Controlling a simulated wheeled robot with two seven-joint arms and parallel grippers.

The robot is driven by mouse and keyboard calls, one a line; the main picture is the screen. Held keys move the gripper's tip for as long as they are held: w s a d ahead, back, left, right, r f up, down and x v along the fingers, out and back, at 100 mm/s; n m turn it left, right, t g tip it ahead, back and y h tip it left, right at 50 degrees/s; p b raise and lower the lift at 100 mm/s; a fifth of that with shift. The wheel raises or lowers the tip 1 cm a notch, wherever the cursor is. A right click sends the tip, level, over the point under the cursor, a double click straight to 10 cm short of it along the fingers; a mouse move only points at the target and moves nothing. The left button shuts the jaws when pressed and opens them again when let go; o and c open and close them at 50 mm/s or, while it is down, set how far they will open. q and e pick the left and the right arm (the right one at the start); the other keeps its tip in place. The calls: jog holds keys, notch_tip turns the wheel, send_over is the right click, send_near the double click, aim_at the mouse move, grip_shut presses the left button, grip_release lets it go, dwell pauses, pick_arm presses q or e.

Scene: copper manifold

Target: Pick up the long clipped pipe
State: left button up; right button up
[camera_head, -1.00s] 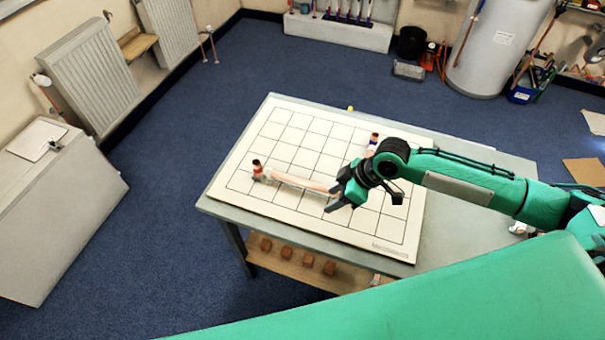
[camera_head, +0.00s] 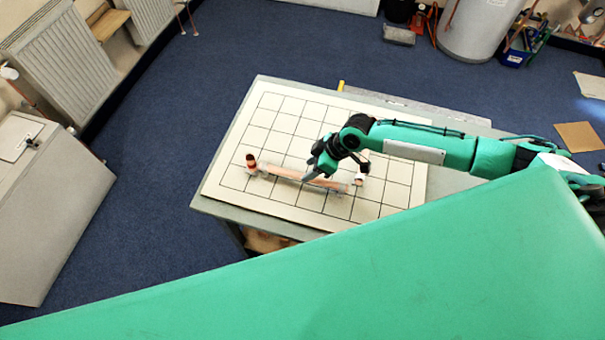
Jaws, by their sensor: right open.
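The long clipped pipe (camera_head: 283,173) lies on the white gridded board (camera_head: 225,178), running left to right and copper coloured. A dark-topped copper fitting (camera_head: 251,162) stands at its left end. A pale fitting with copper colour (camera_head: 360,176) is at or beside its right end; I cannot tell whether they join. My right gripper (camera_head: 314,174) is open, pointing down over the right half of the pipe and hiding part of it. I cannot tell whether its fingers straddle or touch the pipe. My left gripper is not in view.
The board lies on a grey table (camera_head: 212,207) with its left edge near the table edge. The back left of the board is clear. My own green body part covers the foreground. A white cabinet (camera_head: 45,225) stands at the left on blue carpet.

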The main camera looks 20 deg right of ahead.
jog(key=shift+s+a+f+p, duration=0.1)
jog(key=shift+a+f+p, duration=0.35)
jog(key=shift+f+p, duration=0.4)
jog(key=p+x, duration=0.1)
jog(key=x, duration=0.2)
jog(key=shift+d, duration=0.1)
jog(key=shift+f, duration=0.3)
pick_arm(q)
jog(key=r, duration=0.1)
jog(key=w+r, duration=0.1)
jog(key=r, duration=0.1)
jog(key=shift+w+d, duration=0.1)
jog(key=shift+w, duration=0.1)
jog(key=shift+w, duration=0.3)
pick_arm(e)
grip_shut()
